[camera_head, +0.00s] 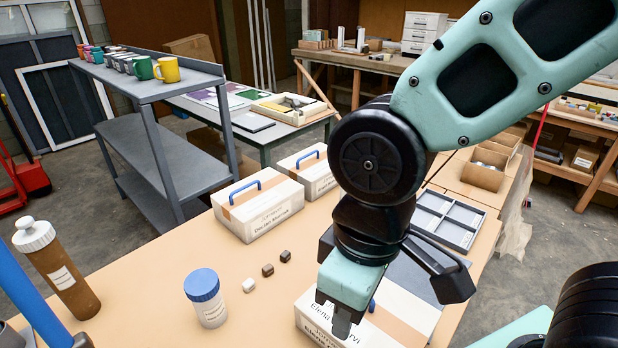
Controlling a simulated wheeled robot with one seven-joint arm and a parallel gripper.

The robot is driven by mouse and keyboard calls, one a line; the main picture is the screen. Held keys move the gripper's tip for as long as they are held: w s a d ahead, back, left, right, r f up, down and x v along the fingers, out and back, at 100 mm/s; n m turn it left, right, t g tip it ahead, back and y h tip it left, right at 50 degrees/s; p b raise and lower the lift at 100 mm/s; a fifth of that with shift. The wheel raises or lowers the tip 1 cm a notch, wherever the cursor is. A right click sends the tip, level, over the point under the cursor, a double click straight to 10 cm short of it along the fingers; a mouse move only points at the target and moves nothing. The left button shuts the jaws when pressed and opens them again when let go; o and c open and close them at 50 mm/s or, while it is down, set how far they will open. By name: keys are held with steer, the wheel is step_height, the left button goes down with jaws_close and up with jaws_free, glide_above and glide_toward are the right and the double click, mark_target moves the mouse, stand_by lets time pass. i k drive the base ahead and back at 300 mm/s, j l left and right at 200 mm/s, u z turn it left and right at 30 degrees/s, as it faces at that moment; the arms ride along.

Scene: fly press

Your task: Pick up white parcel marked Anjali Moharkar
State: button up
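Three white parcels with blue handles and brown tape are on the tan table. The back parcel (312,178) has a label too small to read for sure. The left parcel (255,212) has a label that seems to begin with "Declan". The front parcel (402,308) reads "Elena", with the rest of the name partly covered by my gripper. No label clearly reads Anjali Moharkar. My gripper (342,325) points down over the front parcel, in front of its blue handle; its fingers are seen edge-on, and whether it touches the parcel is unclear.
A white jar with a blue lid (205,297), several small blocks (267,270) and a brown bottle (62,275) stand at left on the table. A grey divided tray (447,220) lies behind my arm. A grey shelf with mugs (150,90) stands beyond the table.

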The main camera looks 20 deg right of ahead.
mark_target(310, 167)
steer(key=u, duration=0.45)
steer(key=l+u, duration=0.15)
steer(key=u, duration=0.3)
steer(key=l+u, duration=0.1)
steer(key=u, duration=0.35)
steer(key=l, duration=0.5)
steer(key=k+l, duration=0.15)
steer(key=l, duration=0.8)
steer(key=k+l+u, duration=0.1)
steer(key=l, duration=0.4)
steer(key=k, duration=0.05)
